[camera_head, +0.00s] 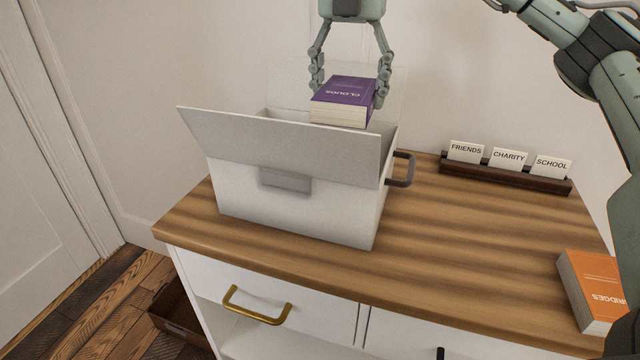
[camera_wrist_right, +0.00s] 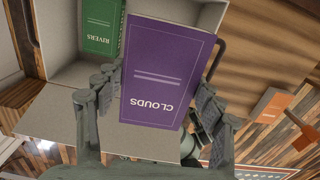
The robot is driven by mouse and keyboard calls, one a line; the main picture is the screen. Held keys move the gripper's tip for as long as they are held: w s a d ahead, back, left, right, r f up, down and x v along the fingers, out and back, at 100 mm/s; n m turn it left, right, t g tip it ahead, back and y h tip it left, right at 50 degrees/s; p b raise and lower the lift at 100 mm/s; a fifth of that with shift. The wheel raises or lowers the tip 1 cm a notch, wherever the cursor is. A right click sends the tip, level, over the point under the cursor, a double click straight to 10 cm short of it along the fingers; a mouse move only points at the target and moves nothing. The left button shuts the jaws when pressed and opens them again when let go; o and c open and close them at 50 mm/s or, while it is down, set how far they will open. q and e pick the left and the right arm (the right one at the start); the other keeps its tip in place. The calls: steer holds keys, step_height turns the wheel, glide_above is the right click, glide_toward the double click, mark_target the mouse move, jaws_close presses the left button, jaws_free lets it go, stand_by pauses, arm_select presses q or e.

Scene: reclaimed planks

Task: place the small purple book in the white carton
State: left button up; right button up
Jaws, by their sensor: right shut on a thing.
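The small purple book (camera_head: 348,89), titled CLOUDS, is held flat in my right gripper (camera_head: 345,84) above the white carton (camera_head: 290,191). In the right wrist view the purple book (camera_wrist_right: 163,72) sits between the two fingers of the right gripper (camera_wrist_right: 155,110). The carton stands on the wooden top with its flaps open, and its front flap leans outward. In the right wrist view a green book (camera_wrist_right: 101,25), titled RIVERS, shows inside the carton. The head view hides the carton's inside. My left gripper is not in view.
An orange book (camera_head: 592,285) lies at the right of the wooden top (camera_head: 440,250). A dark card holder (camera_head: 505,176) with FRIENDS, CHARITY and SCHOOL cards stands at the back right. A dark handle (camera_head: 402,169) sticks out from the carton's right side. Clear wood lies between carton and orange book.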

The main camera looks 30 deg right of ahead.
steer(key=shift+d+f, duration=0.15)
steer(key=shift+f, duration=0.05)
steer(key=shift+m, duration=0.3)
step_height(320, 180, down, 12)
steer(key=b, duration=0.4)
steer(key=shift+s+f, duration=0.15)
steer(key=shift+f, duration=0.05)
steer(key=shift+f+b, duration=0.3)
steer(key=shift+f, duration=2.35)
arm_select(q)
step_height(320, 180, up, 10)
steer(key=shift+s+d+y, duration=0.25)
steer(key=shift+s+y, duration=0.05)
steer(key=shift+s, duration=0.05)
arm_select(e)
steer(key=shift+f, duration=0.1)
steer(key=o, duration=0.9)
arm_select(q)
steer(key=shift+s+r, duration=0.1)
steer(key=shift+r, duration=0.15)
arm_select(e)
steer(key=shift+o, duration=0.6)
